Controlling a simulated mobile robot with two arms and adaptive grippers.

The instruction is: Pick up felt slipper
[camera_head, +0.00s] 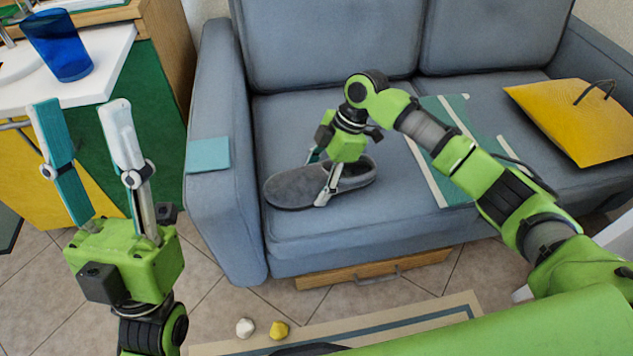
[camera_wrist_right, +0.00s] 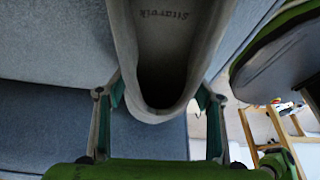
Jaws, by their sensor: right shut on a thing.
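The grey felt slipper (camera_head: 297,188) lies on the left seat of the blue sofa, its toe to the left. My right gripper (camera_head: 325,178) reaches down over it with one finger on each side and is shut on it. In the right wrist view the slipper (camera_wrist_right: 165,95) fills the space between the two fingers (camera_wrist_right: 160,100), with lettering on its insole. Whether its sole still touches the seat is hard to tell. My left gripper (camera_head: 92,118) is open and empty, fingers pointing up, in front of the counter at the left.
The blue sofa (camera_head: 223,95) has a teal cloth (camera_head: 208,155) on its left arm. A striped teal cloth (camera_head: 447,105) and a yellow bag (camera_head: 570,115) are on the seat. A blue cup (camera_head: 58,45) stands on the white counter. Small white (camera_head: 244,327) and yellow (camera_head: 279,330) objects lie on the floor.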

